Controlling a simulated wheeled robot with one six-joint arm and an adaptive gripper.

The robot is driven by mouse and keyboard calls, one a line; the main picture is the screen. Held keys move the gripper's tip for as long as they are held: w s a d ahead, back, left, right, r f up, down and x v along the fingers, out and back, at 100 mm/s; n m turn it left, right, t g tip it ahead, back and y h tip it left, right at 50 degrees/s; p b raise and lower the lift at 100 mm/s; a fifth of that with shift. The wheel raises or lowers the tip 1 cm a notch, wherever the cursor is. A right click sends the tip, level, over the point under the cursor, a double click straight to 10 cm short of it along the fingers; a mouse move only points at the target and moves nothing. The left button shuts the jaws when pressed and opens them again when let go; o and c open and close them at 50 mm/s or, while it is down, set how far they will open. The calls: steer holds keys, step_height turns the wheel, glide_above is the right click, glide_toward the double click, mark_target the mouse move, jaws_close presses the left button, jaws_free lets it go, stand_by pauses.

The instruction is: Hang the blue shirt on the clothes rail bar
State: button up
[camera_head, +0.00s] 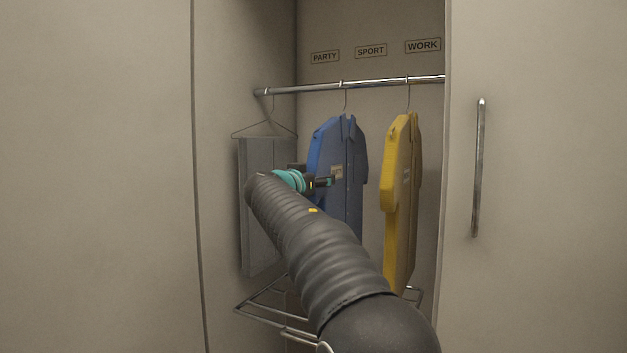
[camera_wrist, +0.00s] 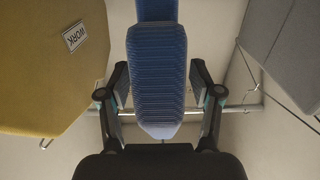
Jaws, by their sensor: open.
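The blue shirt (camera_head: 340,170) is upright in the wardrobe, with its hook at the clothes rail bar (camera_head: 300,89) roughly below the SPORT label. The bar also runs behind the shirt in the wrist view (camera_wrist: 232,109). My gripper (camera_head: 312,176) is at the shirt's left edge in the head view. In the wrist view my gripper (camera_wrist: 160,98) is open, with one finger on each side of the blue shirt's narrow edge (camera_wrist: 157,70). Gaps show between the fingers and the shirt. My arm hides the shirt's lower part in the head view.
Grey trousers (camera_head: 262,210) hang on a hanger to the left. A yellow shirt (camera_head: 400,200) hangs to the right. PARTY, SPORT and WORK labels (camera_head: 422,45) are on the back wall. A wire rack (camera_head: 265,305) is below. Wardrobe panels flank the opening, the right one with a handle (camera_head: 478,165).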

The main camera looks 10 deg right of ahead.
jaws_close()
steer(key=shift+r, duration=0.15)
